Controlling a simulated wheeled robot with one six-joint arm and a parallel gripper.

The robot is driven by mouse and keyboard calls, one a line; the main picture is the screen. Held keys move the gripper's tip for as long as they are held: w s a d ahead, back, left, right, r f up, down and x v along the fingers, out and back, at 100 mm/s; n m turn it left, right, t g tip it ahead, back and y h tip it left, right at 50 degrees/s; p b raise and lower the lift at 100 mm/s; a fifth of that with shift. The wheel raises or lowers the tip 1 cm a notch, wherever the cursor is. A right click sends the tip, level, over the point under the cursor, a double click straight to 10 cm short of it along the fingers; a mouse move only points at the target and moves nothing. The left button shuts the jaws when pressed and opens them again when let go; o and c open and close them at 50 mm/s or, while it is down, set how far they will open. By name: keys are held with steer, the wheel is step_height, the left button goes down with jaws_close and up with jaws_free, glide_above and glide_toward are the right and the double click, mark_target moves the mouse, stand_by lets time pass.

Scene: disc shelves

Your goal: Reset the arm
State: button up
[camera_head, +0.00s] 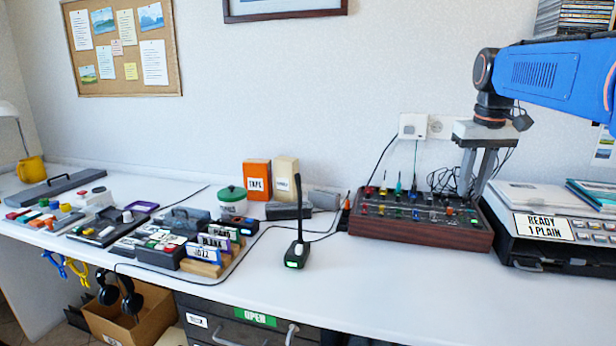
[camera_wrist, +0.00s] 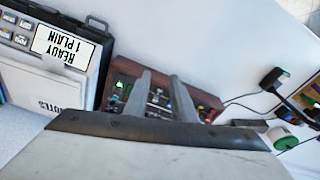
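My blue arm (camera_head: 556,78) reaches in from the right in the head view. My gripper (camera_head: 473,188) hangs from it, pointing down over the right end of the wooden-sided mixer console (camera_head: 415,239). In the wrist view its two grey fingers (camera_wrist: 159,76) stand apart with nothing held between them. The console shows behind the fingers in that view, partly hidden by them. Whether the fingertips touch the console cannot be told.
Right of the console is a machine labelled "READY 1 PLAIN" (camera_head: 556,228). A black desk microphone (camera_head: 298,245), an orange box (camera_head: 257,180) and a green-lidded pot (camera_head: 232,199) stand to the left. The front right desktop (camera_head: 430,300) is clear.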

steer(key=s+a+f+t, duration=0.1)
steer(key=s+a+f, duration=0.3)
steer(key=s+f, duration=0.7)
steer(key=s+a+f+t, duration=0.2)
steer(key=s+a+f, duration=0.3)
steer(key=s+f, duration=0.6)
steer(key=s, duration=0.5)
steer(key=shift+a+f, duration=0.15)
steer(key=shift+f, duration=0.05)
